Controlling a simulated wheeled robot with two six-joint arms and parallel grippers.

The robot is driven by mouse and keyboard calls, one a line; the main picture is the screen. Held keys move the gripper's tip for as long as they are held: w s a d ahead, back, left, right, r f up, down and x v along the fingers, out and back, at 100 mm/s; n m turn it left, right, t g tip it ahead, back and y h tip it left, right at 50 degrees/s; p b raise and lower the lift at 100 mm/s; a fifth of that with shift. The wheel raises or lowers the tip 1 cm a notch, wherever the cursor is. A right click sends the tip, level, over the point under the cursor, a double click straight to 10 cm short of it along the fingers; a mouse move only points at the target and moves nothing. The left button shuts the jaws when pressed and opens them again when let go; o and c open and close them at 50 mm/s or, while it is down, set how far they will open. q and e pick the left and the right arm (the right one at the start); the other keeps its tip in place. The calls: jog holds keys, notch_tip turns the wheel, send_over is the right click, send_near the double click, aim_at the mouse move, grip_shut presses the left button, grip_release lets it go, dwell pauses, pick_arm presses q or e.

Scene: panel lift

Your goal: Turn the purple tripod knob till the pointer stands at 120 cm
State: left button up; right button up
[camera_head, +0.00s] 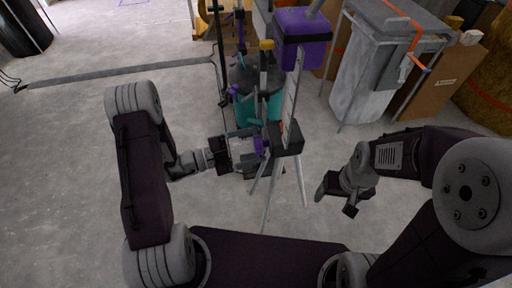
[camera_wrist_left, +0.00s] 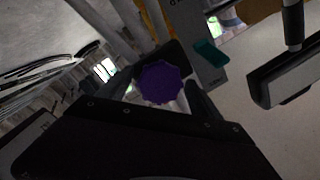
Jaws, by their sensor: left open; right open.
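The tripod (camera_head: 287,138) stands upright in the middle of the head view, with a black head, thin splayed legs and a pale scale mast (camera_head: 293,92). Its purple knob (camera_head: 259,145) is on the left side of the head. The lobed knob face fills the middle of the left wrist view (camera_wrist_left: 160,83). A teal tab (camera_wrist_left: 211,53), perhaps the pointer, sits on the mast there; the scale is unreadable. My left gripper (camera_head: 250,147) is open at the knob; contact cannot be told. My right gripper (camera_head: 337,197) is open and empty, right of the tripod.
A purple box (camera_head: 303,38) is behind the mast top. A teal and dark bin (camera_head: 258,100) with tools stands behind the tripod. A grey bag stand (camera_head: 375,65) and cardboard (camera_head: 430,95) are at the back right. Concrete floor (camera_head: 70,150) is clear at left.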

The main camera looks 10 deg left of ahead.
pick_arm(q)
jog(key=shift+w+d, duration=0.15)
jog(key=shift+d, duration=0.2)
jog(key=c, duration=1.3)
jog(key=shift+r+m+p, duration=0.2)
jog(key=shift+m+p, duration=0.2)
jog(key=shift+p, duration=0.15)
jog(key=shift+c, duration=0.2)
jog(key=shift+m+p, duration=0.9)
jog(key=shift+m, duration=0.2)
jog(key=shift+f+m+h+p, duration=0.1)
jog(key=shift+m+h+p, duration=0.3)
jog(key=shift+m+p, duration=1.1)
jog(key=shift+m+b, duration=0.5)
jog(key=shift+m, duration=0.2)
jog(key=o, duration=1.3)
